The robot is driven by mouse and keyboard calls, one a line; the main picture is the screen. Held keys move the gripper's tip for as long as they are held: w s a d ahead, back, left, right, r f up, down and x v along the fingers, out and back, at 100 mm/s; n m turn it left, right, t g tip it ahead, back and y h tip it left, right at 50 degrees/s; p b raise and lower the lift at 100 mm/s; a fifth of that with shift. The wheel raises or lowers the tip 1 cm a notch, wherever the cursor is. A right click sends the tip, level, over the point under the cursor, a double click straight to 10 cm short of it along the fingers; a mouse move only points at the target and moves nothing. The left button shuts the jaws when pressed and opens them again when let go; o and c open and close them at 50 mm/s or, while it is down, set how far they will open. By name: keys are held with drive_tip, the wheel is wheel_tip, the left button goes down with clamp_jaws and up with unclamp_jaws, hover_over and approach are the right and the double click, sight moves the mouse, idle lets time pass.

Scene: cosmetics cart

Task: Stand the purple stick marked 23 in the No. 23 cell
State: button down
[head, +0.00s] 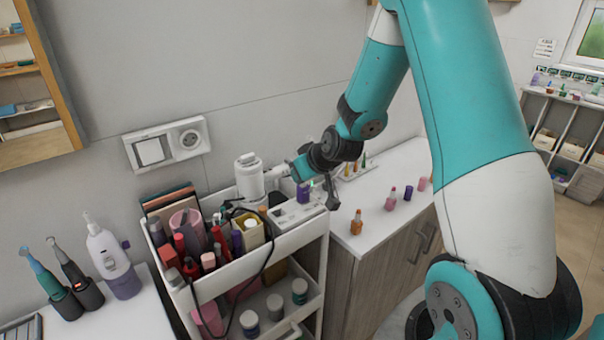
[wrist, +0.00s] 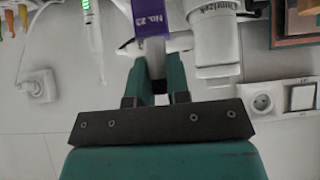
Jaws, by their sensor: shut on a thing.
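The purple stick (wrist: 152,18) marked No. 23 is between the fingers of my gripper (wrist: 157,62), which is shut on it. In the head view the purple stick (head: 303,193) shows as a small purple block at my gripper (head: 310,182), over the right back part of the cart top. A white box-like holder (head: 283,222) with dark markings is just below it. I cannot make out the No. 23 cell, or whether the stick touches the holder.
A white device (head: 249,176) stands close left of my gripper. The cart's top tray (head: 240,268) is crowded with bottles and tubes, and a black cable hangs over it.

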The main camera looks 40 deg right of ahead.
drive_tip(key=shift+f+b, duration=1.5)
drive_tip(key=c, duration=1)
unclamp_jaws()
drive_tip(key=b+v, duration=0.2)
drive_tip(key=v, duration=1.5)
drive_tip(key=shift+s+r+b, duration=0.1)
drive_tip(key=shift+r+b, duration=0.1)
drive_tip(key=shift+b, duration=0.2)
